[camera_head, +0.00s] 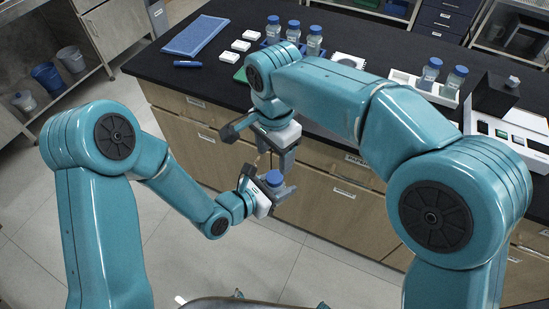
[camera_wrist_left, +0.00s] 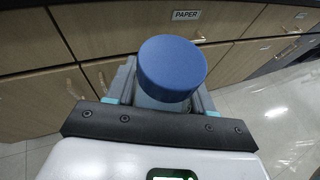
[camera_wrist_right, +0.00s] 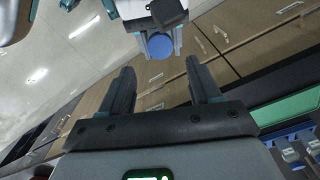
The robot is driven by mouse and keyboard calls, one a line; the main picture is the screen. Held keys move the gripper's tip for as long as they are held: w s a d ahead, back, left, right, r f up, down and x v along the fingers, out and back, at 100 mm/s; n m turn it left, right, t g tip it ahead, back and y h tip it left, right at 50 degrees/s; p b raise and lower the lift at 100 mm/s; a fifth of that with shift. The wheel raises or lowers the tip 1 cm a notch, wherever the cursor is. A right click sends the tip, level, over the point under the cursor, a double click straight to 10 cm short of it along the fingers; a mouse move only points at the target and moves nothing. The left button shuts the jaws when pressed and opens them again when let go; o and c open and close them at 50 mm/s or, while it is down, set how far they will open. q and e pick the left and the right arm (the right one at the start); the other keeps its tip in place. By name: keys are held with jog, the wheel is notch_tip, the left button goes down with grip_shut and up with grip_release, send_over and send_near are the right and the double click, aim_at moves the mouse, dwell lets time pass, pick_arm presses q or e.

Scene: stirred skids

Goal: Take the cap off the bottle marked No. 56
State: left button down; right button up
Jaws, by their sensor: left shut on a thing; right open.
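My left gripper (camera_head: 275,189) is shut on a bottle with a round blue cap (camera_head: 274,177), held in the air in front of the bench. In the left wrist view the cap (camera_wrist_left: 172,68) faces the camera, on the bottle between the fingers; the bottle's body is mostly hidden. No number can be read on it. My right gripper (camera_head: 285,158) is open and empty, just above and beside the cap in the head view. In the right wrist view the cap (camera_wrist_right: 160,46) shows beyond the gap between the open fingers, apart from them.
On the dark bench (camera_head: 215,85), several blue-capped bottles (camera_head: 314,42) stand at the back, and two (camera_head: 455,82) stand in a white rack (camera_head: 400,76) on the right. A blue mat (camera_head: 195,36) and white blocks lie at left. Drawers (camera_head: 325,190) front the bench.

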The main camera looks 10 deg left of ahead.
aim_at(274, 177)
notch_tip(274, 177, down, 8)
jog(key=shift+r, duration=0.1)
dwell(0.4)
jog(key=c, duration=1.1)
jog(key=n, duration=0.3)
jog(key=o, duration=1.2)
